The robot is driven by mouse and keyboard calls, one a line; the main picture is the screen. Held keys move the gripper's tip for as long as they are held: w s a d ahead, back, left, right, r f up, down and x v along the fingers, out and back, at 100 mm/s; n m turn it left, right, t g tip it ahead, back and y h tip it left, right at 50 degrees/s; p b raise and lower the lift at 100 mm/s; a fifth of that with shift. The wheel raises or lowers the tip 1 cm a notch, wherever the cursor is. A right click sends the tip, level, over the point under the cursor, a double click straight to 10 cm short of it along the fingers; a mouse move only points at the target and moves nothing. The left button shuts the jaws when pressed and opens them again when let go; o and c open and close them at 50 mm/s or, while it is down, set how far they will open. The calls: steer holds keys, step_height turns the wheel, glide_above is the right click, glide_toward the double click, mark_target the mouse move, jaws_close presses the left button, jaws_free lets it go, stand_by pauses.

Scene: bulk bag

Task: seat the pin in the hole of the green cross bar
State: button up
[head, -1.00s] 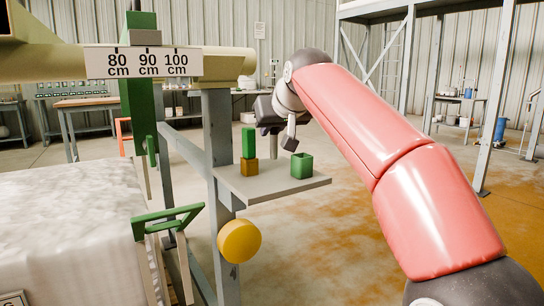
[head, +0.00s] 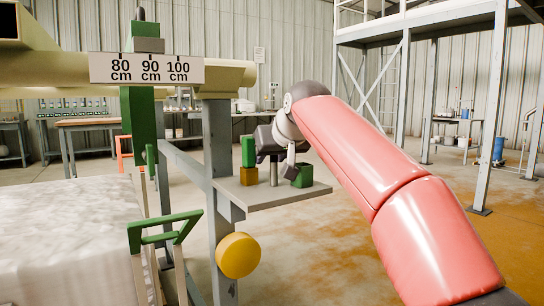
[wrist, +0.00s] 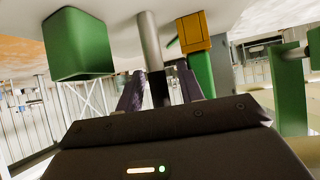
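The pin, a grey upright rod (wrist: 150,40), stands on the shelf in the wrist view, which shows the scene upside down. It joins a dark part (wrist: 160,88) between my finger tips. My gripper (wrist: 161,88) is around this end, with a finger on each side and slim gaps showing, so it looks open. In the head view my gripper (head: 275,152) is low over the shelf, and a thin piece of the pin (head: 274,172) shows below it. The green frame with bars (head: 165,231) stands at the bag's edge; which piece is the cross bar and its hole I cannot tell.
The grey shelf (head: 262,196) also holds a green box (head: 302,176) and a green block (head: 248,152) on an orange block (head: 249,175), close on both sides of my gripper. A green post (head: 139,115), a scale sign (head: 147,69) and a yellow disc (head: 239,255) are nearby.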

steer(key=shift+r, duration=0.1)
steer(key=shift+d+r, duration=0.1)
steer(key=shift+r, duration=0.1)
steer(key=v, duration=1.1)
steer(key=shift+s+r+p, duration=0.2)
steer(key=shift+s+p, duration=0.15)
steer(key=shift+p, duration=0.05)
